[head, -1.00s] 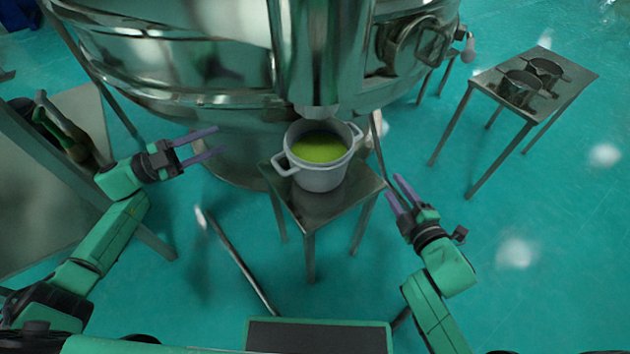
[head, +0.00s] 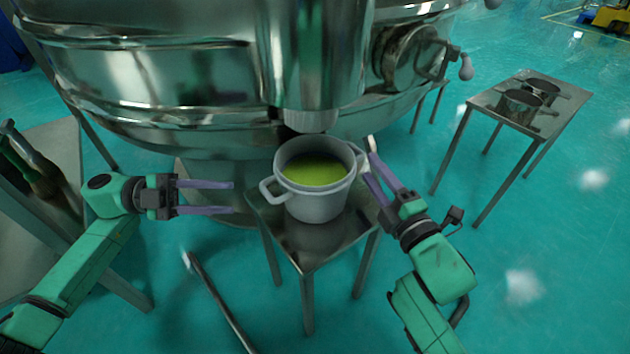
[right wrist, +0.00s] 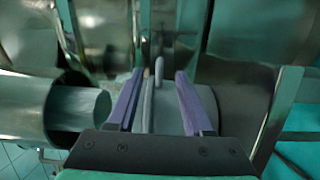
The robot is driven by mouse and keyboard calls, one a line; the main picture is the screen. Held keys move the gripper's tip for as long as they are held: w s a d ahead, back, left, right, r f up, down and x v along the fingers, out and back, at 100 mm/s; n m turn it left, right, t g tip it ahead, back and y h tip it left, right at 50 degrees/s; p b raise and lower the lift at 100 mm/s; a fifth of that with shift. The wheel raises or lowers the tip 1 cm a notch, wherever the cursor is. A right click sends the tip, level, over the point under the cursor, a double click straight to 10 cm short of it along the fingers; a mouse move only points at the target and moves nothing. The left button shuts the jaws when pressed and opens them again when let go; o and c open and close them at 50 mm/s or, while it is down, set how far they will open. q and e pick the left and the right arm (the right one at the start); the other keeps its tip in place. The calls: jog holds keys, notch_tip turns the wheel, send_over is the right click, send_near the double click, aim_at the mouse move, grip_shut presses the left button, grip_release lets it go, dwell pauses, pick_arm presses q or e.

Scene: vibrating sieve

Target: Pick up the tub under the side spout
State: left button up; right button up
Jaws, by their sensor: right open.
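The tub (head: 315,205) is a light grey pot with two side handles and yellow-green contents. It stands upright on a small metal table (head: 312,246) under the side spout (head: 309,120). My left gripper (head: 233,198) is open and empty, its fingers pointing at the tub's left handle (head: 268,190), a short gap away. My right gripper (head: 367,168) is open, with its fingertips close by the tub's right handle. In the right wrist view a pale upright handle (right wrist: 158,72) shows between the open fingers (right wrist: 160,76); I cannot tell whether they touch it.
The large steel sieve (head: 150,80) fills the back. A metal table (head: 510,105) with dark pots stands at the right. Another table (head: 60,155) holding tools is at the far left. A metal bar (head: 220,300) slants across the floor in front.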

aim_at(268, 198)
pick_arm(q)
jog(key=d, duration=0.8)
jog(key=shift+d, duration=0.4)
pick_arm(e)
jog(key=x, duration=0.9)
pick_arm(q)
grip_shut()
pick_arm(e)
jog(key=shift+s, duration=0.1)
jog(key=c, duration=0.7)
pick_arm(q)
jog(key=shift+s, duration=0.1)
pick_arm(e)
grip_shut()
jog(key=shift+r, duration=0.1)
